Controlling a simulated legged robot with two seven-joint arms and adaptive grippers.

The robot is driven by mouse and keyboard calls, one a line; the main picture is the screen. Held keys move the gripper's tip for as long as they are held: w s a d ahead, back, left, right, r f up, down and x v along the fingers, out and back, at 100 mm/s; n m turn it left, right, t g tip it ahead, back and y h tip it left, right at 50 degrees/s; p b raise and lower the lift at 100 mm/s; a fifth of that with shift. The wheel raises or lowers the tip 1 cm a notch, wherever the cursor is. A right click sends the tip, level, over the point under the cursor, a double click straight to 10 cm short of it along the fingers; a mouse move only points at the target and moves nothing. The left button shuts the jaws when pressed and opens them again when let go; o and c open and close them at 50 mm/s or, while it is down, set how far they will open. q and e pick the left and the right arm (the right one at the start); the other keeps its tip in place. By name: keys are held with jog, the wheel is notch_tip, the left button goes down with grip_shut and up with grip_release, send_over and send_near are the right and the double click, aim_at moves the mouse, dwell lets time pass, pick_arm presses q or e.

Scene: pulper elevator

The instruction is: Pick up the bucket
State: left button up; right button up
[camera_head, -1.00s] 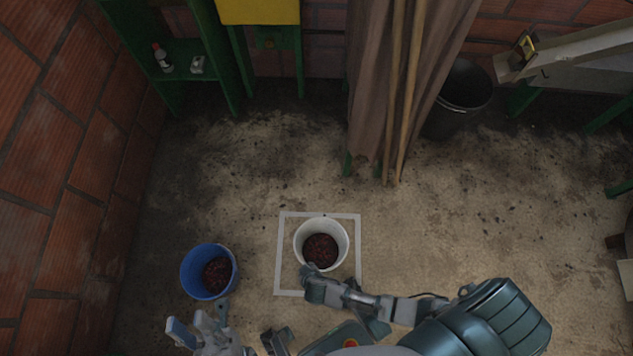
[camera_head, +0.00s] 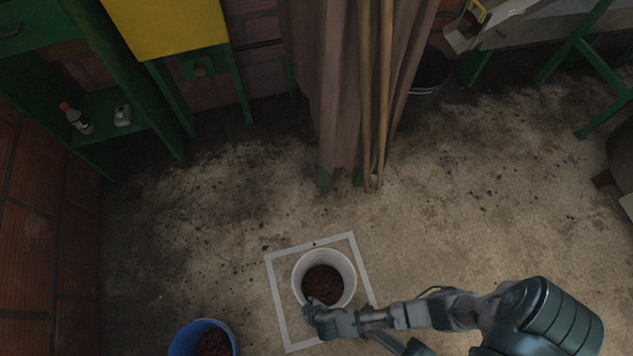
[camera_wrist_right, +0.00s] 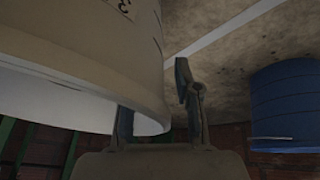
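The white bucket (camera_head: 345,262), with dark red contents, stands upright inside a pale square outline (camera_head: 283,297) on the floor. My right gripper (camera_head: 315,308) is at its near rim. In the right wrist view the bucket's wall (camera_wrist_right: 70,45) fills the upper left, with a dark mark on it. There my right gripper (camera_wrist_right: 155,105) has its fingers apart, with the edge of the bucket between or beside them; whether they touch it is unclear. My left gripper is out of view.
A blue bucket (camera_head: 179,343) with dark red contents stands at the lower left; it also shows in the right wrist view (camera_wrist_right: 285,100). A green shelf (camera_head: 150,120), a brown cloth (camera_head: 335,90), wooden poles (camera_head: 378,100) and a black bin (camera_head: 425,85) stand behind. Floor around the square is mostly clear.

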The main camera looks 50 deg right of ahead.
jog(key=shift+w, duration=0.2)
grip_shut()
dwell(0.3)
